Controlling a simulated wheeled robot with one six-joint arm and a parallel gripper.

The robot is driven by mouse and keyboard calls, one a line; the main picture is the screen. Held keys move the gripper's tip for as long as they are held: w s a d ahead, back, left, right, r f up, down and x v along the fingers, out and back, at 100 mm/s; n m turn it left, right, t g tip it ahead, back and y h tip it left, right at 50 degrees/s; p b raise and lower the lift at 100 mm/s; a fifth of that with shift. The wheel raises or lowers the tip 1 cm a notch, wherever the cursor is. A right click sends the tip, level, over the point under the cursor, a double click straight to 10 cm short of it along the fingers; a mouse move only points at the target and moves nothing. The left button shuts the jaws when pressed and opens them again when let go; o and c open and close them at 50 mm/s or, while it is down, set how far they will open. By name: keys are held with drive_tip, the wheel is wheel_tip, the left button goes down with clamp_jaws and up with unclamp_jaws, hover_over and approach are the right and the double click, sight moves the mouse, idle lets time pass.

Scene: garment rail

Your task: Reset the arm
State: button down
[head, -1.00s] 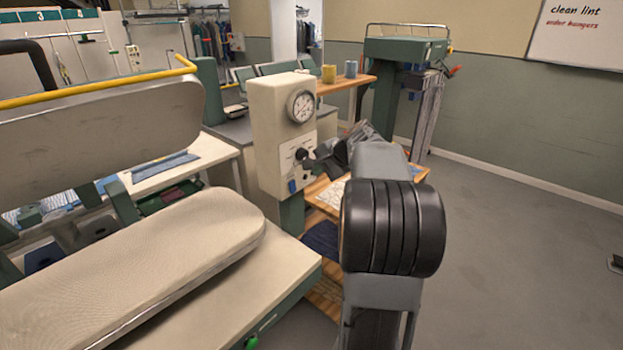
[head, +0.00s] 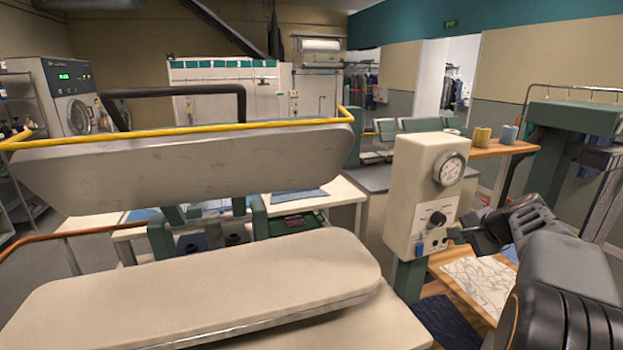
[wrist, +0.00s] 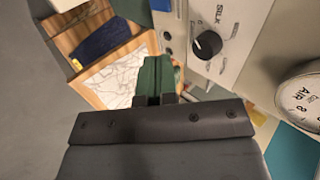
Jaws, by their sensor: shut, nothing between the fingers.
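My gripper (head: 456,233) is shut and empty. In the head view it is beside the lower right of the cream control box (head: 416,190), close to its black knob (head: 438,218); I cannot tell whether it touches the box. My dark grey arm reaches in from the lower right. In the wrist view the gripper's short dark fingers (wrist: 157,98) are together, with a green post (wrist: 155,78) beyond them. The box's knob (wrist: 207,45) shows above right of the fingers, and the round air gauge (wrist: 302,98) is at the right edge.
The pressing machine's padded board (head: 200,285) and raised upper plate (head: 190,165) fill the left and middle. A wooden shelf (head: 437,263) with a patterned white sheet (head: 482,280) is below the gripper. A green-topped stand (head: 575,116) is at the right.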

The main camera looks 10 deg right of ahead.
drive_tip(key=s+a+f+n+g, duration=0.4)
drive_tip(key=s+a+f+n, duration=0.1)
drive_tip(key=s+a+f, duration=0.25)
drive_tip(key=s+a+f+n+h, duration=0.1)
drive_tip(key=s+a+n, duration=0.4)
drive_tip(key=a, duration=0.4)
drive_tip(key=s+a+f+n+g, duration=0.1)
drive_tip(key=s+a+f+n, duration=0.1)
drive_tip(key=s+a+n, duration=0.3)
drive_tip(key=s+a, duration=0.1)
drive_tip(key=a, duration=0.3)
drive_tip(key=shift+a+h, duration=0.4)
drive_tip(key=shift+s, duration=0.1)
